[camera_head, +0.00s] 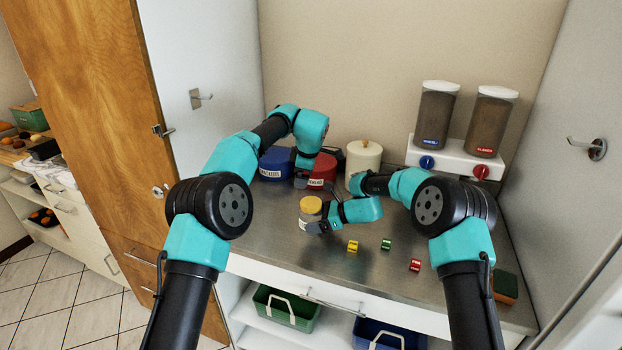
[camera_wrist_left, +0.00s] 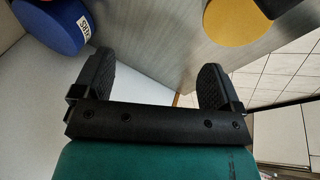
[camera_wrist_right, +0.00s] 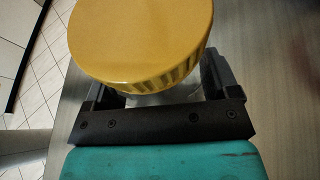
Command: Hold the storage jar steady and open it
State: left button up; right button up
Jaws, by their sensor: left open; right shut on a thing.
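The storage jar (camera_head: 311,222) has a yellow lid (camera_head: 311,205) and a pale body with a label. It is near the counter's front edge; whether it touches the counter is hard to tell. My right gripper (camera_head: 318,225) is shut around its body, below the lid. The right wrist view shows the ribbed lid (camera_wrist_right: 140,38) seated on the jar, with a finger on each side of the body. My left gripper (camera_wrist_left: 157,80) is open and empty, apart from the jar. The lid shows beyond its fingers in the left wrist view (camera_wrist_left: 236,20).
A blue canister (camera_head: 276,163), a red canister (camera_head: 322,170) and a cream canister (camera_head: 363,160) stand behind the jar. Yellow (camera_head: 352,246), green (camera_head: 386,244) and red (camera_head: 414,265) small blocks lie to the right. Two dispensers (camera_head: 463,120) stand at the back right.

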aim_at(311, 202)
pick_arm(q)
jog(key=s+m+g, duration=0.1)
jog(key=s+d+m+g+h, duration=0.1)
jog(key=s, duration=0.1)
jog(key=s+d+m+g, duration=0.1)
jog(key=s, duration=0.1)
jog(key=shift+s+d+r+g+h, duration=0.15)
jog(key=shift+d+r+g+h, duration=0.15)
jog(key=shift+r+h, duration=0.1)
jog(key=shift+f, duration=4)
jog(key=c, duration=0.9)
jog(key=shift+c, duration=0.2)
